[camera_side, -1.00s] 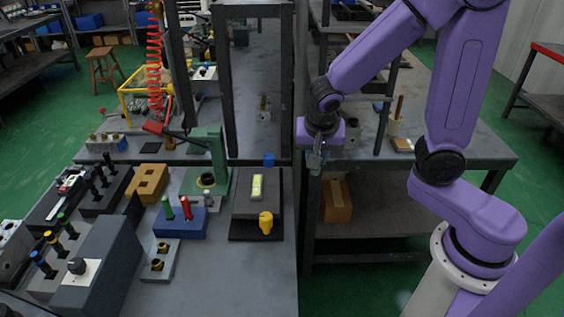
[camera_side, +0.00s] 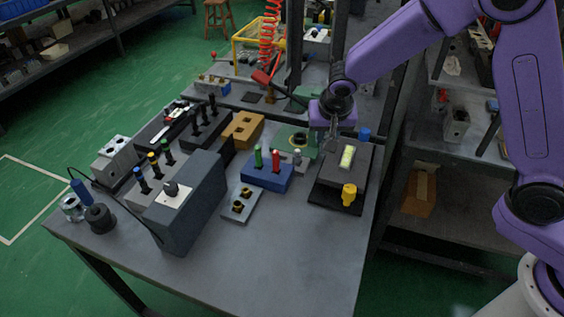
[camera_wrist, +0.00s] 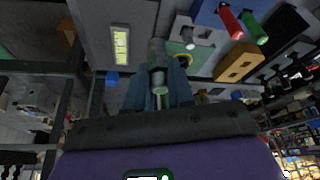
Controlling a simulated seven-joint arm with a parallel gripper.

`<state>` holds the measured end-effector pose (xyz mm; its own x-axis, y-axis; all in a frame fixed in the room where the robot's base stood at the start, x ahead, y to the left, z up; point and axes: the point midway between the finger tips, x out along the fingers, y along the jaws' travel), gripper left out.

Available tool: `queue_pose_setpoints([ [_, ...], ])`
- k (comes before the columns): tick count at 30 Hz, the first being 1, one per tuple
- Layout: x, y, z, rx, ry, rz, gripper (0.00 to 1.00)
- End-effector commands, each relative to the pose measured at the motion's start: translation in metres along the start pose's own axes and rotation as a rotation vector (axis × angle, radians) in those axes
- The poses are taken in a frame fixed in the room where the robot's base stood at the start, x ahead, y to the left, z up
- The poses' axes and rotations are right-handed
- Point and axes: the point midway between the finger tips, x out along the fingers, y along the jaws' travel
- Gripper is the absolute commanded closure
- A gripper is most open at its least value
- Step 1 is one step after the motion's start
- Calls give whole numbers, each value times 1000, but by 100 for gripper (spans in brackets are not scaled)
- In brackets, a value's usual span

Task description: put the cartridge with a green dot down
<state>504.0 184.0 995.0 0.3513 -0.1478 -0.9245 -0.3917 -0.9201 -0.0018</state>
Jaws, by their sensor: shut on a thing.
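My gripper (camera_side: 332,138) is shut on a grey metal cartridge (camera_wrist: 157,60). In the wrist view the cartridge sits between the two bluish fingers, and its near end shows a pale green dot. In the side view my gripper hangs above the bench, beside the green fixture (camera_side: 305,134) and the dark grey block (camera_side: 360,170). The cartridge is too small there to make out clearly. A second small metal piece (camera_side: 298,158) stands by the green fixture, behind the blue block (camera_side: 262,178) with a green and a red peg.
A grey plate (camera_side: 231,215) with two brass-rimmed parts lies at front. A yellow piece (camera_side: 349,193) and a blue cylinder (camera_side: 365,134) stand by the dark block. A tan block (camera_side: 243,129) and a large grey control box (camera_side: 188,212) are left. The bench front (camera_side: 285,250) is clear.

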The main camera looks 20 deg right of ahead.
Motion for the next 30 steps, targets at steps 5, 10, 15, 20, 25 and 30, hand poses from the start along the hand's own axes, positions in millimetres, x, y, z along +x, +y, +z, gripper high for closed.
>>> queue_pose_setpoints([
  [5,13,-14,-8,-11,1,-5,100],
  [10,32,-34,-22,-9,1,-5,100],
  [15,51,-51,-35,-9,1,-5,100],
  [20,66,-67,-47,-8,2,-5,100],
  [25,94,-80,-50,-9,0,-3,100],
  [30,116,-91,-54,-9,2,-4,100],
])
